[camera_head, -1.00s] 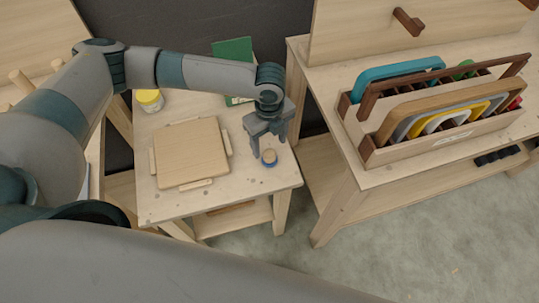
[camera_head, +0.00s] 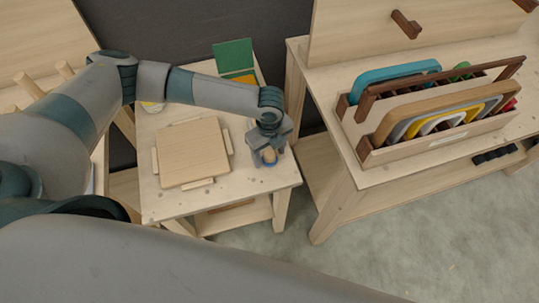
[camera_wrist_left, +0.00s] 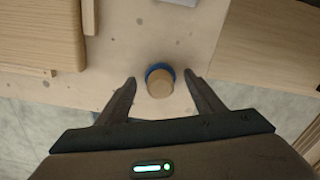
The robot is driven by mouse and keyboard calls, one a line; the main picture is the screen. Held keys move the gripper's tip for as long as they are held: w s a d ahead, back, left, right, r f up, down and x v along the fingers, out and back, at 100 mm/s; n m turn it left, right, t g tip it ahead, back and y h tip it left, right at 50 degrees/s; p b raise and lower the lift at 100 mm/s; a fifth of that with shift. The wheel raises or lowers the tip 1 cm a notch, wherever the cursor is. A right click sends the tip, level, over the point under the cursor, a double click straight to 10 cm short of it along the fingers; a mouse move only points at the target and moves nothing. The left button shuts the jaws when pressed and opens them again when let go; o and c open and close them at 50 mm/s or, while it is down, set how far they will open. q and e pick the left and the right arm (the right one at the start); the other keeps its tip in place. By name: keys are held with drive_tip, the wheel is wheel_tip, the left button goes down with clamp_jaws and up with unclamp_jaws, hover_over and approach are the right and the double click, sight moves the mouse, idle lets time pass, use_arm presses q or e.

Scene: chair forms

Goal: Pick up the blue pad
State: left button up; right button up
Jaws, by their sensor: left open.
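The blue pad is a small round blue disc with a wooden knob on top. In the head view the blue pad (camera_head: 268,164) is near the right edge of the small table, partly covered by my left gripper (camera_head: 267,157). In the left wrist view the blue pad (camera_wrist_left: 160,70) shows mostly as a blue rim behind its wooden knob (camera_wrist_left: 160,86). The fingers of my left gripper (camera_wrist_left: 160,80) are open, one on each side of the knob, with gaps on both sides. The height between fingertips and pad is hard to tell. My right gripper is not in view.
A square wooden board (camera_head: 192,154) with small wooden blocks around it lies left of the pad. On the right, a workbench (camera_head: 440,162) bears a wooden rack (camera_head: 405,155) of coloured frames.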

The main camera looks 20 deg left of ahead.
sight(269, 152)
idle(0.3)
use_arm(q)
drive_tip(key=c, duration=1.1)
drive_tip(key=shift+r, duration=0.15)
drive_tip(key=shift+w+r+b, duration=0.1)
drive_tip(key=shift+r+b, duration=0.35)
drive_tip(key=shift+r, duration=0.2)
wheel_tip(269, 152, up, 2)
drive_tip(key=shift+r+b, duration=0.25)
drive_tip(key=shift+b, duration=0.3)
drive_tip(key=d+r+b, duration=0.1)
drive_tip(key=d+r, duration=0.1)
drive_tip(key=d, duration=0.2)
drive_tip(key=d+r+b, duration=0.1)
drive_tip(key=d+r, duration=0.1)
drive_tip(key=d, duration=0.2)
drive_tip(key=d+r+b, duration=0.1)
drive_tip(key=d+r, duration=0.2)
drive_tip(key=shift+s+d+b, duration=0.25)
drive_tip(key=shift+d+b, duration=0.05)
drive_tip(key=shift+d, duration=0.1)
drive_tip(key=shift+c, duration=0.3)
